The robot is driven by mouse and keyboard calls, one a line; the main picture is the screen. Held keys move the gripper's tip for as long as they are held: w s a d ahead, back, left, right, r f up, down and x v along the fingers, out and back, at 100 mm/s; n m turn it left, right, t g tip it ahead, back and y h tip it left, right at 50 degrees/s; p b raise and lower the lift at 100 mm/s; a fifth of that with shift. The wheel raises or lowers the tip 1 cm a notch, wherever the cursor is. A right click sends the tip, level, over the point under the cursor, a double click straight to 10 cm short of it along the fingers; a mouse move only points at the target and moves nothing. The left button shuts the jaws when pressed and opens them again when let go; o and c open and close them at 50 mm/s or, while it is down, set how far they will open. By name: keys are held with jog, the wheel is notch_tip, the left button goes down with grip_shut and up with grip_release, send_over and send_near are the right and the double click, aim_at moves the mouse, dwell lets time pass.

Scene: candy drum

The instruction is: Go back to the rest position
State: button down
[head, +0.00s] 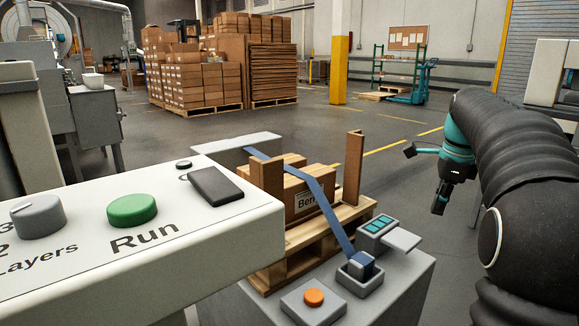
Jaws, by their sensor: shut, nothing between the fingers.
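My gripper (438,210) hangs at the right of the head view, at the end of my black-sleeved arm. Its dark fingers point down over open floor, shut and empty. It is clear to the right of the strapped carton (305,196), whose label is partly hidden by a blue strap (319,194). It touches nothing that I can see.
A white control panel (240,222) with a green Run button (132,210) fills the lower left. A grey stand (408,292) carries an orange button (314,298) and small devices. The carton sits on a wooden pallet (268,278) with brown posts. Floor behind my gripper is open.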

jog(key=s+a+f+n+p, duration=0.1)
jog(key=s+a+f+n, duration=0.2)
jog(key=s+f+n, duration=0.5)
jog(key=s+a+r+n+t+p, duration=0.2)
jog(key=s+a+n+p, duration=0.2)
jog(key=s+a+n, duration=0.3)
jog(key=s+a+r+n+t+p, duration=0.2)
jog(key=s+a+n, duration=0.5)
jog(key=s, duration=0.5)
jog(key=a+r+p, duration=0.1)
jog(key=a+p, duration=0.1)
jog(key=shift+a+r+n+h, duration=0.15)
jog(key=shift+a+n+h, duration=0.15)
jog(key=shift+a+n, duration=0.1)
